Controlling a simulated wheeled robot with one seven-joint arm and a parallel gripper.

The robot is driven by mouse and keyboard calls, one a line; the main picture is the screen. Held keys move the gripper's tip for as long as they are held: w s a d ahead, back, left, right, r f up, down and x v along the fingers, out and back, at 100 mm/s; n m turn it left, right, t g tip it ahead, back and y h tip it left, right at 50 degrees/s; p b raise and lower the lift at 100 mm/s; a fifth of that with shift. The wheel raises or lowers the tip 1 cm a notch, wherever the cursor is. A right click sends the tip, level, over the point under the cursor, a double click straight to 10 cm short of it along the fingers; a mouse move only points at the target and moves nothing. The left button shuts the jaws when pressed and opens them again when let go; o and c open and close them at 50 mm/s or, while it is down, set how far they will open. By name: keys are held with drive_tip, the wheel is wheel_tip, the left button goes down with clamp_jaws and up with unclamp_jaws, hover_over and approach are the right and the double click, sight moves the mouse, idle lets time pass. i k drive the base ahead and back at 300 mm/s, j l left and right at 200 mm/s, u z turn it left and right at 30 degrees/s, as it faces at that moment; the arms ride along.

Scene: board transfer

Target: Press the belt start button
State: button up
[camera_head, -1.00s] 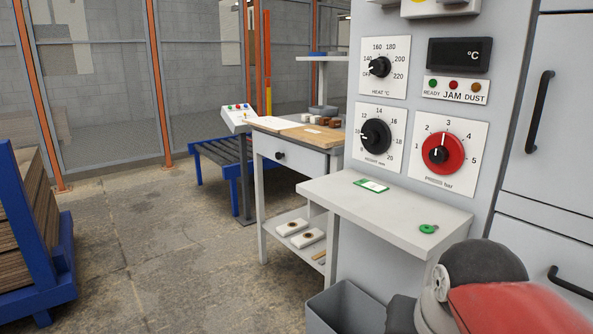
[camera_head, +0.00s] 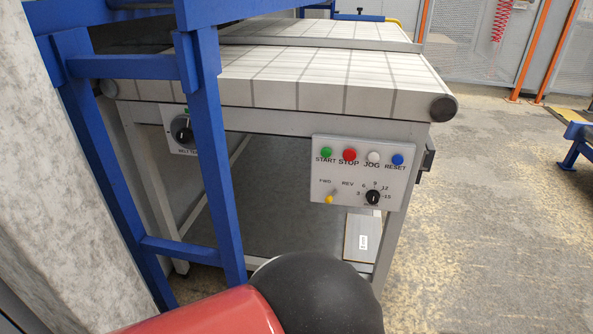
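The green START button (camera_head: 327,152) sits at the upper left of a light grey control panel (camera_head: 353,196) on the near end of the belt table. Beside it in the same row are a red STOP button (camera_head: 349,155), a white JOG button (camera_head: 373,157) and a blue RESET button (camera_head: 397,159). The belt (camera_head: 280,75) is pale with grey cross lines. My red and black arm shows at the bottom; my gripper is out of view.
A blue frame (camera_head: 215,150) stands left of the panel, with a second dial (camera_head: 183,131) partly behind it. A grey slab (camera_head: 45,170) fills the left edge.

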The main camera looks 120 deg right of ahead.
sight(325, 152)
drive_tip(key=z, duration=4.95)
